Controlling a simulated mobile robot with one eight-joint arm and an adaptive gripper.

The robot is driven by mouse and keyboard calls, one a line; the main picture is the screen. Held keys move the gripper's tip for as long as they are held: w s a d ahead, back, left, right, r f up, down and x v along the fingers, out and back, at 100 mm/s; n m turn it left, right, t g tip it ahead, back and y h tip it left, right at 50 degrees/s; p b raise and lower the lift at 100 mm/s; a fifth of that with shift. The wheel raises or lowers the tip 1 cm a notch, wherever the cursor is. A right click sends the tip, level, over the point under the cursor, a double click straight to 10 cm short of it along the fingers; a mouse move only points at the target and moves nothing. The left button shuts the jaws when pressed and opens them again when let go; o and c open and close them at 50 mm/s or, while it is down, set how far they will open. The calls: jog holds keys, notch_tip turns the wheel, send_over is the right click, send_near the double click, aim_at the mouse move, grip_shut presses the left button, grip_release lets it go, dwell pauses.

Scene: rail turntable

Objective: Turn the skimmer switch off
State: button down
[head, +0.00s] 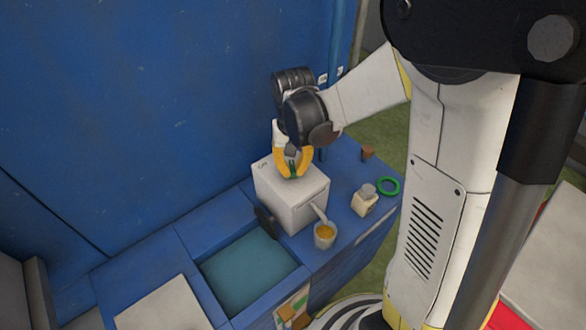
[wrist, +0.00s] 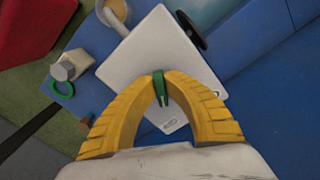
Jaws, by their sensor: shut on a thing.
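The skimmer is a white box (head: 296,205) on the blue counter, with a spout at its front right. It also shows in the wrist view (wrist: 150,55). A small green switch (wrist: 160,92) stands on the top face of the box. My gripper (head: 292,170) is above the box, pointing down, with its yellow fingers closed around the green switch. In the wrist view my gripper's fingertips (wrist: 161,77) meet at the switch and hide part of it. Small dark markings (wrist: 168,123) lie on the top face near the switch. I cannot read them.
A cup with orange contents (head: 325,235) stands under the spout. A small bottle (head: 364,200) and a green ring (head: 388,187) lie to the right. A dark round disc (head: 265,220) is on the box's left side, beside a water-filled basin (head: 245,272). A blue wall (head: 150,110) rises behind.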

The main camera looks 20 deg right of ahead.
dwell(0.4)
jog(key=c, duration=1.5)
grip_release()
jog(key=shift+o, duration=0.2)
jog(key=shift+r, duration=0.1)
notch_tip(320, 180, up, 12)
jog(key=shift+s, duration=0.15)
jog(key=n+t+b, duration=0.3)
jog(key=t+b, duration=0.1)
jog(key=t, duration=0.3)
send_near(294, 171)
jog(key=s, duration=0.1)
jog(key=s+r, duration=0.1)
jog(key=s, duration=0.3)
jog(key=shift+s+d+r, duration=0.1)
jog(key=shift+s+r, duration=0.1)
jog(key=shift+r, duration=0.05)
